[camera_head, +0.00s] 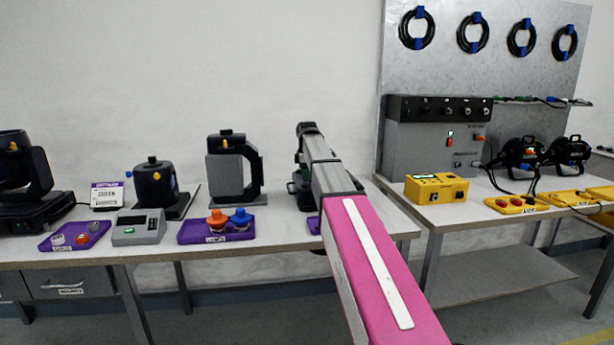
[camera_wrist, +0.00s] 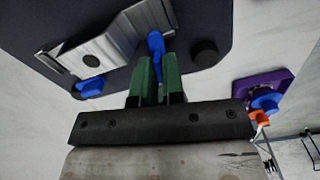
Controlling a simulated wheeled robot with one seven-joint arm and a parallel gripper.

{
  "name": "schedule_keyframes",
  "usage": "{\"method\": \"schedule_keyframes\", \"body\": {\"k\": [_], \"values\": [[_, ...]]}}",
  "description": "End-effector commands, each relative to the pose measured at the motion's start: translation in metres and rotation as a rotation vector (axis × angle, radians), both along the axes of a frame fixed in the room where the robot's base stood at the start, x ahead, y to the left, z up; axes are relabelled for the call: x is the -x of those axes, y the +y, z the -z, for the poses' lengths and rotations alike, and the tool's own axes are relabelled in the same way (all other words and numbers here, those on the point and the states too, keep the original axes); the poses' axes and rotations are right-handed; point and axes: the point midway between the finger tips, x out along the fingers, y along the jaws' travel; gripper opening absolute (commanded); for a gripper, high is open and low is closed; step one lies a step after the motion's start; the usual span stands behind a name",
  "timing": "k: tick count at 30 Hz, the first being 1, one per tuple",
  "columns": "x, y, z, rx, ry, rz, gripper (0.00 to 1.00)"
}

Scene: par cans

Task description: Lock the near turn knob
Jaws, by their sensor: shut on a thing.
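In the wrist view, a blue turn knob (camera_wrist: 155,42) stands at the edge of a silver metal bracket (camera_wrist: 120,40) on a dark plate (camera_wrist: 215,22). My gripper (camera_wrist: 159,64) has its two green fingers shut on this knob, with the knob's upper part showing past the fingertips. A second blue knob (camera_wrist: 88,88) sits at the bracket's other end, apart from my fingers. I cannot tell from the picture how far the held knob is turned. In the head view, my own arm hides the knobs and my fingertips.
A purple tray (camera_head: 190,236) with orange and blue parts stands on the left table, left of my arm. Dark stage lights (camera_head: 222,172) stand behind it. A grey box (camera_head: 138,228) and another purple tray (camera_head: 60,243) are further left. A yellow box (camera_head: 437,188) is on the right table.

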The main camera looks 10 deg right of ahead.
Motion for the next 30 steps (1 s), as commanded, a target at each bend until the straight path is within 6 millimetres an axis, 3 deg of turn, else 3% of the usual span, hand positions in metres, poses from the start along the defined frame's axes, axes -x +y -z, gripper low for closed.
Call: {"method": "schedule_keyframes", "body": {"k": [12, 29, 30], "values": [[-0.0005, -0.0001, -0.0008, 0.000, -0.001, -0.195, 0.00], [-0.0006, 0.0000, -0.0009, 0.000, -0.002, -0.226, 0.00], [-0.0006, 0.0000, -0.0009, 0.000, -0.002, -0.226, 0.16]]}}
